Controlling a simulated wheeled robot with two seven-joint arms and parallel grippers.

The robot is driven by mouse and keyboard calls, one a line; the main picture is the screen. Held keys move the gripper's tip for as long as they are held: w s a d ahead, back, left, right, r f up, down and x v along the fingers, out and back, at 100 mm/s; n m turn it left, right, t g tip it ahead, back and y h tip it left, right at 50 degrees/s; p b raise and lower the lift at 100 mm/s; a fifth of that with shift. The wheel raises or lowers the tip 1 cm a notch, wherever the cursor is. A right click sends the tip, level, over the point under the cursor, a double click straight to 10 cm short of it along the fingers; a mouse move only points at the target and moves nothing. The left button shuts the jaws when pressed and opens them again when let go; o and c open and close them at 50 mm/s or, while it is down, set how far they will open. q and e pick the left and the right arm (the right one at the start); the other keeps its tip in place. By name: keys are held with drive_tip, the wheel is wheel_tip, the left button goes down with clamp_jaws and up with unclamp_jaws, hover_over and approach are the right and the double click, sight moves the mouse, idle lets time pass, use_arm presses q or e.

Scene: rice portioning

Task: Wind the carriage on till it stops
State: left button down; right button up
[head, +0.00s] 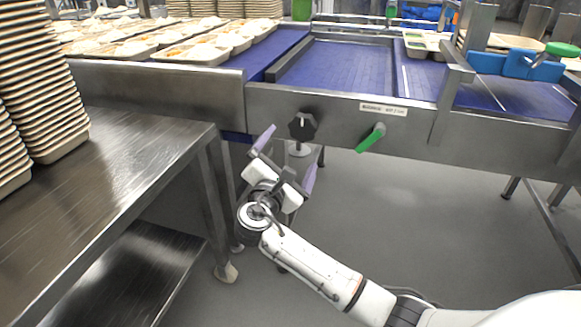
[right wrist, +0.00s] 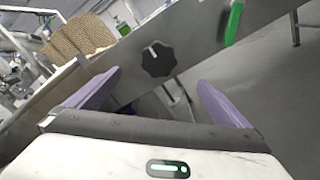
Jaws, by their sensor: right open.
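A black lobed knob (head: 302,126) with a pale mark sits on the front steel face of the conveyor frame. It also shows in the right wrist view (right wrist: 158,60), ahead of the fingers and between them. My right gripper (head: 287,156) is open and empty, its two purple fingers spread. It is in front of and a little below the knob, apart from it. The carriage (head: 390,40) seems to be the framed section on the blue belt behind the knob; I cannot tell its limits. My left gripper is not in view.
A green lever (head: 371,138) is on the frame right of the knob. A steel table (head: 150,150) with stacked trays (head: 40,80) stands at the left. Filled trays (head: 190,52) lie on the blue belt (head: 262,50).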

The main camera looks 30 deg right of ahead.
sight(302, 131)
drive_tip(key=b+x, duration=0.1)
drive_tip(key=x, duration=0.2)
drive_tip(key=b+x, duration=0.1)
drive_tip(key=x, duration=0.3)
drive_tip(key=r+b+x, duration=0.1)
drive_tip(key=b+x, duration=0.1)
drive_tip(key=x, duration=0.2)
drive_tip(key=shift+d, duration=0.15)
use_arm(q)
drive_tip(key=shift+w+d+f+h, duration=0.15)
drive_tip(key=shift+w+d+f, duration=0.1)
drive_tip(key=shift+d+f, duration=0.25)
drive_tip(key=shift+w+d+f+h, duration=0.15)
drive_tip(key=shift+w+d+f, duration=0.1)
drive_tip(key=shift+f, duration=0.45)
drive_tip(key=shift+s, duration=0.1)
